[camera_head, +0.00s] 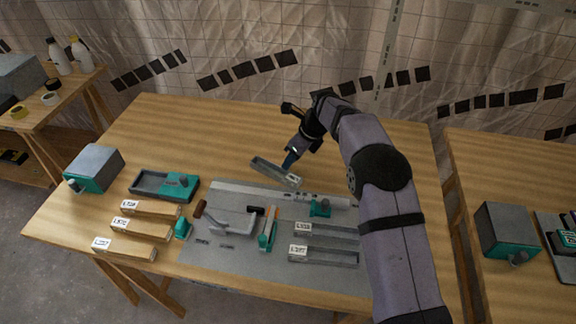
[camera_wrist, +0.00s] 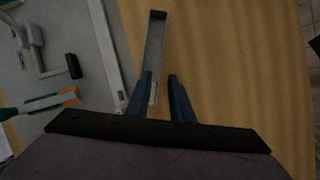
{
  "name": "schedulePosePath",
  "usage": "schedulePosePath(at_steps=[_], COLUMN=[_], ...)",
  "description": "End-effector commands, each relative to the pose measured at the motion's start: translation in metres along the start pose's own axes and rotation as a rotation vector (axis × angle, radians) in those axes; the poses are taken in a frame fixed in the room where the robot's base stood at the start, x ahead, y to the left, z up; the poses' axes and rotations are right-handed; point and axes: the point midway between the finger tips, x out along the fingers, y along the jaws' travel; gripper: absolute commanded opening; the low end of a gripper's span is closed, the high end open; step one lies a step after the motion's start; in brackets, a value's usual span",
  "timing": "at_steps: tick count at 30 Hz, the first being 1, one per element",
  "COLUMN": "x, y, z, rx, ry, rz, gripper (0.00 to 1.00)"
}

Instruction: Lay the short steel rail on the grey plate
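The short steel rail (camera_head: 272,170), a grey channel with a white label at its near end, lies on the wooden table just beyond the far edge of the grey plate. In the wrist view the rail (camera_wrist: 155,45) points away from me. My gripper (camera_head: 290,160) is low over the rail's right part. In the wrist view my gripper (camera_wrist: 163,95) has its blue fingers apart, with the rail's near end by the left finger; whether they touch is unclear. The grey plate (camera_head: 255,272) lies at the table's front middle, also at left in the wrist view (camera_wrist: 90,45).
A long steel straightedge (camera_head: 250,192) lies along the plate's far side. Two labelled channels (camera_head: 325,231) (camera_head: 322,257), a clamp-like grey tool (camera_head: 232,222) and green-handled tools (camera_head: 268,238) occupy the plate. Labelled wooden blocks (camera_head: 140,229) and a green-ended tray (camera_head: 150,185) stand left.

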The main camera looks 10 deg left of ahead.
Motion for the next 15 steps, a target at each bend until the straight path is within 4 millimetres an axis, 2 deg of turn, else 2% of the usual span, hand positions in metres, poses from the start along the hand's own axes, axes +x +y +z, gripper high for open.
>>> schedulePosePath(at_steps=[3,9,15], x=[-0.023,-0.055,-0.072], y=[-0.001,-0.001,-0.001], z=[0.000,0.000,-0.001], rx=[0.001,0.001,0.001], ry=[-0.002,-0.001,0.000], rz=[-0.003,-0.002,-0.001], gripper=[0.21,0.21,0.21])
